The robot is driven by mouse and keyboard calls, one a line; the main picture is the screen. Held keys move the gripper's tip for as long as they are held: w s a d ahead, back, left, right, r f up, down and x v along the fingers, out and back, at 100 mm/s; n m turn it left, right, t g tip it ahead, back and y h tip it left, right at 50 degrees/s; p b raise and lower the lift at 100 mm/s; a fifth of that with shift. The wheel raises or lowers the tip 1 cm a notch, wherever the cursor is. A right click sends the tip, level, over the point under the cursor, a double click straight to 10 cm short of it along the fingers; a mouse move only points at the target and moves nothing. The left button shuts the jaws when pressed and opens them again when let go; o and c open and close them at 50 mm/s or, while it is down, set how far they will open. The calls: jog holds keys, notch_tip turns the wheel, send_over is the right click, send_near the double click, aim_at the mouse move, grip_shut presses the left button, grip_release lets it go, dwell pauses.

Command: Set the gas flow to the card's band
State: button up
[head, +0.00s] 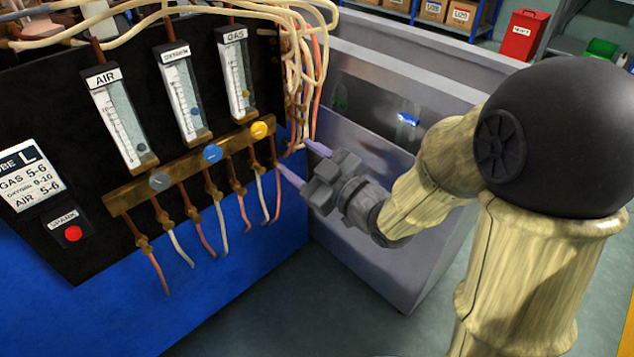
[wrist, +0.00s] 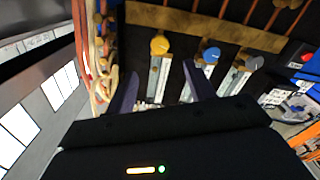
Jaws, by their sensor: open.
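The gas flowmeter (head: 237,75) is the rightmost of three tubes on the black panel in the head view, labelled GAS, with a yellow float low in its scale. The yellow gas knob (head: 259,130) sits below it on the brass bar; it also shows in the wrist view (wrist: 159,45). The card (head: 32,180) at the left reads GAS 5-6, OXYGEN 9-10, AIR 5-6, under a heading with a large L. My gripper (head: 297,162) is open and empty, right of and below the gas knob, apart from it. In the wrist view, the knob appears beyond the fingers (wrist: 158,85).
The blue oxygen knob (head: 212,153) and grey air knob (head: 159,181) sit left along the brass bar (head: 184,173). Hoses (head: 312,75) hang at the panel's right edge, close to my gripper. A red spark button (head: 73,233) is lower left. A grey metal cabinet (head: 390,220) stands to the right.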

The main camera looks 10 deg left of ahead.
jog(key=shift+b+v, duration=1.6)
jog(key=shift+v, duration=0.35)
jog(key=m+b, duration=0.1)
jog(key=m, duration=0.6)
jog(key=shift+s, duration=0.1)
jog(key=shift+a, duration=0.1)
